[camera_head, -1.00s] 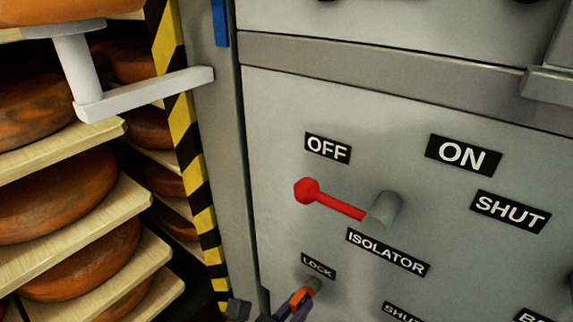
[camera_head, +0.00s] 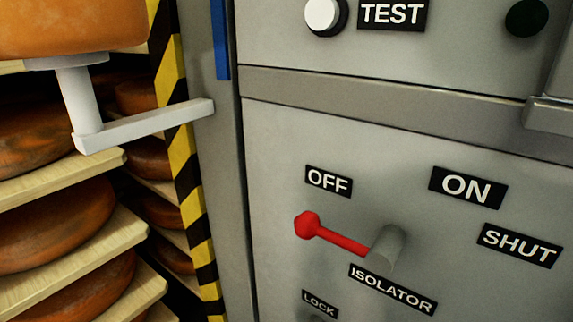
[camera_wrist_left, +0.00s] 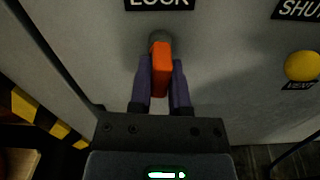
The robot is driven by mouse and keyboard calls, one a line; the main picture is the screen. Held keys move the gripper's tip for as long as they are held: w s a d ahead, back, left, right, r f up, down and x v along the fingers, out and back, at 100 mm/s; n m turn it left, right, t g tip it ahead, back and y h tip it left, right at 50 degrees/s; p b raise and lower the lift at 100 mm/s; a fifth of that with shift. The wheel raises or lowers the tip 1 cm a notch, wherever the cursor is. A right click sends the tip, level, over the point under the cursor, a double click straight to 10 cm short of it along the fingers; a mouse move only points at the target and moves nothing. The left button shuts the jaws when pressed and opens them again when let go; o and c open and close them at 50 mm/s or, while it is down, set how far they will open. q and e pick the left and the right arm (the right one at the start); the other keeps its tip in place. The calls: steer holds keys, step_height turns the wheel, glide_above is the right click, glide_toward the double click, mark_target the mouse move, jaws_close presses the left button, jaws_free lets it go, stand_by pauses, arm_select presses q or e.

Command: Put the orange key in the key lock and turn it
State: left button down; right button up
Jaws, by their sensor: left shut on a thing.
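The orange key (camera_wrist_left: 160,75) is between the two purple fingers of my left gripper (camera_wrist_left: 161,84) in the left wrist view. The gripper is shut on it. The key's far end is at the round grey key lock (camera_wrist_left: 159,36), under the LOCK label (camera_wrist_left: 160,3). The key hides part of the lock, and I cannot tell how deep it sits. My right gripper is in neither view.
A red isolator lever (camera_head: 335,236) points left, towards the OFF label (camera_head: 328,181), above the LOCK label. A yellow VENT button (camera_wrist_left: 302,66) is right of the lock. Cheese shelves (camera_head: 90,250) and a striped post (camera_head: 187,170) stand at the left.

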arm_select(q)
steer(key=shift+c, duration=2.4)
jaws_free()
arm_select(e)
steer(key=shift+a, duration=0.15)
arm_select(q)
steer(key=shift+s+a, duration=0.1)
steer(key=shift+s, duration=0.05)
steer(key=b+v, duration=0.2)
steer(key=v, duration=0.7)
steer(key=shift+s+a, duration=0.2)
steer(key=shift+s, duration=0.05)
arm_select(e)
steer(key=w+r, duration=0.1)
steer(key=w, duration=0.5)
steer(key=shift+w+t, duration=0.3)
arm_select(q)
steer(key=shift+f, duration=0.1)
